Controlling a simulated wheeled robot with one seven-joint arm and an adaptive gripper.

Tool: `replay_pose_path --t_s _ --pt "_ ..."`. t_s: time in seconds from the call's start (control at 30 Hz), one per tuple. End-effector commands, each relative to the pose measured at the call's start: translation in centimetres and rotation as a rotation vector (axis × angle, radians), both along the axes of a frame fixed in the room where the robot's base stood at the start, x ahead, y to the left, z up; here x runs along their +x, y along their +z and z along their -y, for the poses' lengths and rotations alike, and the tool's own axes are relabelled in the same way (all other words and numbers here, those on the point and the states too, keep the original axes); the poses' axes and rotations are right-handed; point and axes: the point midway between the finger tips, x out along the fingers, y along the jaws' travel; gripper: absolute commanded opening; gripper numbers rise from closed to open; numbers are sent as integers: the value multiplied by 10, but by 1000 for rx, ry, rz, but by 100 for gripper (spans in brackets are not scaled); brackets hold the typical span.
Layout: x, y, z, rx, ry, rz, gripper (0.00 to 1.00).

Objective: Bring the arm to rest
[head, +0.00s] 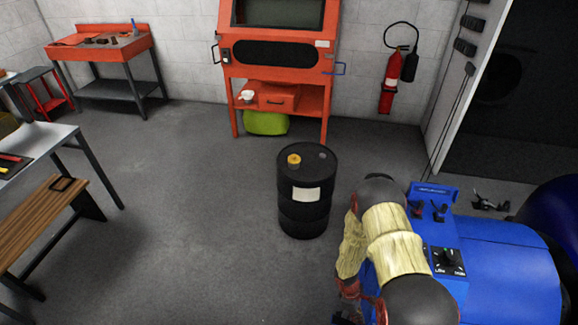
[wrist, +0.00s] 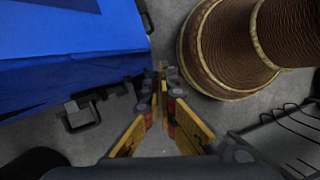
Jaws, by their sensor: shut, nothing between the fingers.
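My gripper (wrist: 162,78) is in the middle of the wrist view. Its yellow fingers with dark and red pads run together toward the tips, shut with nothing between them. A blue machine body (wrist: 85,35) is to its left and a brown ribbed duct (wrist: 225,45) is to its right, with grey floor between. In the head view my arm, dark with tan wrapping, is bent at the lower right beside and partly in front of the blue machine (head: 500,255). My gripper cannot be made out clearly there.
A black drum (head: 304,215) stands on the floor just left of my arm. An orange cabinet (head: 275,50) and a fire extinguisher (head: 391,75) are at the back wall. A wooden bench (head: 40,215) is at the left. The floor between bench and drum is clear.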

Motion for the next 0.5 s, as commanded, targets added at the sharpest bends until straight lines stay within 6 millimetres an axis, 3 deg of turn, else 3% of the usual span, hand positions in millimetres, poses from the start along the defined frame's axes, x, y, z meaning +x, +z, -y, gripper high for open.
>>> replay_pose_path --t_s 0.27,0.37,0.5 --pt "-6 77 6 -82 -213 14 0" --pt "-4 116 5 -106 -304 35 0" --pt "-4 183 0 -127 -449 82 0"
